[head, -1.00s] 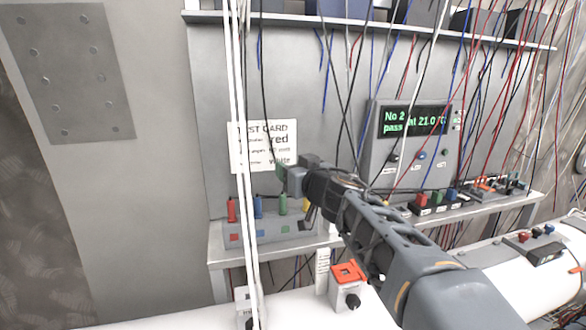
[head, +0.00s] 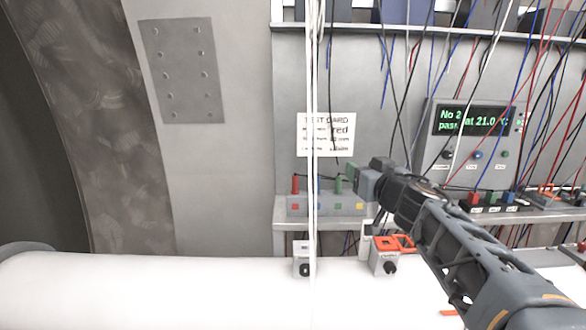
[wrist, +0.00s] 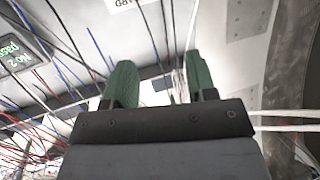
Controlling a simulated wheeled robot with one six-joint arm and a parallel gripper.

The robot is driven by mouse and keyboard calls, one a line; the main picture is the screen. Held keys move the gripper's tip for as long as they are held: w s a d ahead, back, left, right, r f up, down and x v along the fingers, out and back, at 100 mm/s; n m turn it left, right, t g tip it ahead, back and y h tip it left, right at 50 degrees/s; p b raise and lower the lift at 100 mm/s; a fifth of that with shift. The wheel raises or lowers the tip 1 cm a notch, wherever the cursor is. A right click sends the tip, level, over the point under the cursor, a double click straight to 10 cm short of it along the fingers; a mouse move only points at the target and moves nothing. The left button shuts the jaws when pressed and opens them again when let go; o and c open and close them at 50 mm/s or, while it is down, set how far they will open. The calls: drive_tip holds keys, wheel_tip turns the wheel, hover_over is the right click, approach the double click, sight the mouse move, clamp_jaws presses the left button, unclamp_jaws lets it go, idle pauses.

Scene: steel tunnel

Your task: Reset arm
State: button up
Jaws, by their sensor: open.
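My gripper (wrist: 160,82) shows in the wrist view with its two green fingers apart and nothing between them. In the head view my gripper (head: 352,172) is at the end of my arm, in front of the shelf and just below the white test card (head: 326,134). Its fingers point left there and lie close in the picture to the green plug on the grey block. My arm covers part of the shelf and the right side of that block.
A grey block (head: 297,207) with coloured plugs stands on the shelf. A display box (head: 470,135) reads "No 2 pass at 21.0". Hanging wires crowd the right side.

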drive_tip(key=s+d+f+m+g+h, duration=0.3)
drive_tip(key=s+d+f+g+h, duration=0.2)
drive_tip(key=d+f+h, duration=0.55)
drive_tip(key=s+a+f+g+y, duration=0.3)
drive_tip(key=s+a+f, duration=0.2)
drive_tip(key=s+f, duration=0.2)
drive_tip(key=s+a+f+g+y, duration=0.3)
drive_tip(key=s+a+f+g, duration=0.1)
drive_tip(key=s+f, duration=0.4)
drive_tip(key=s+a, duration=0.1)
drive_tip(key=s, duration=0.1)
drive_tip(key=shift+s+f+g, duration=0.2)
drive_tip(key=shift+s+g, duration=0.1)
drive_tip(key=shift+s, duration=0.1)
